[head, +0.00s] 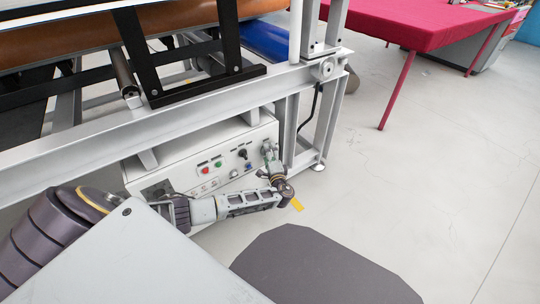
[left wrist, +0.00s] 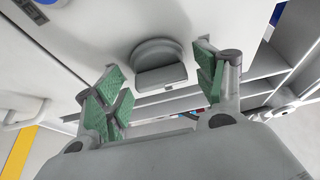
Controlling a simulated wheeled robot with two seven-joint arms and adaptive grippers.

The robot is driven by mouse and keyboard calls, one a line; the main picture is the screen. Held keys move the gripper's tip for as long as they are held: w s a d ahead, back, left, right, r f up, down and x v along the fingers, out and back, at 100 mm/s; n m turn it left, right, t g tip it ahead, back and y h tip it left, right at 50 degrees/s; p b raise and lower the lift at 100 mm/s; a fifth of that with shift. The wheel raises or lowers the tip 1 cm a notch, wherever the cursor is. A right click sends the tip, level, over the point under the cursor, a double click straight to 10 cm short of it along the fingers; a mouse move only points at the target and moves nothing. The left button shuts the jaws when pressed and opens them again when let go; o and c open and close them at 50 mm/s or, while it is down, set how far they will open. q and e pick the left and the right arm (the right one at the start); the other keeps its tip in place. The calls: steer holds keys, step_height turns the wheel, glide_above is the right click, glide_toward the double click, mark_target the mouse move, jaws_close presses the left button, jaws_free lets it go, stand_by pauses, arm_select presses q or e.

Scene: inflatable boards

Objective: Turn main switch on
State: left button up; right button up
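The control panel (head: 215,165) is a light grey box low on the machine frame. A grey round knob with a flat raised grip (left wrist: 160,75), apparently the main switch, shows in the left wrist view on the panel face. My left gripper (head: 268,152) is at the right end of the panel in the head view and hides that spot. In the left wrist view my left gripper (left wrist: 162,82) is open, its green-padded fingers on either side of the knob, with visible gaps. I cannot tell how deep the fingers reach. My right gripper is not in view.
The panel also bears a red button (head: 203,167), a green button (head: 218,162) and a black rotary switch (head: 243,154). A grey frame leg (head: 328,130) stands close right of the gripper. A red-covered table (head: 430,22) is far right; the floor between is clear.

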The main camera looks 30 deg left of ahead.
arm_select(q)
steer(key=c, duration=0.9)
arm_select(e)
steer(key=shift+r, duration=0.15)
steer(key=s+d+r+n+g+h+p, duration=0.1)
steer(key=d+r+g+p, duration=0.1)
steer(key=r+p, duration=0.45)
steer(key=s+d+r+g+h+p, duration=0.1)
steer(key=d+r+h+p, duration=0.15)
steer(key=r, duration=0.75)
arm_select(q)
steer(key=shift+w+d+r+m+g+p, duration=0.1)
steer(key=shift+m+g+p, duration=0.9)
steer(key=shift+m, duration=1.2)
steer(key=shift+w+r+m+g+p, duration=0.1)
steer(key=shift+m+g+p, duration=0.45)
steer(key=shift+m+g, duration=1.35)
steer(key=shift+d+m+g+p, duration=0.1)
steer(key=shift+m+g+p, duration=0.75)
steer(key=shift+m, duration=1.65)
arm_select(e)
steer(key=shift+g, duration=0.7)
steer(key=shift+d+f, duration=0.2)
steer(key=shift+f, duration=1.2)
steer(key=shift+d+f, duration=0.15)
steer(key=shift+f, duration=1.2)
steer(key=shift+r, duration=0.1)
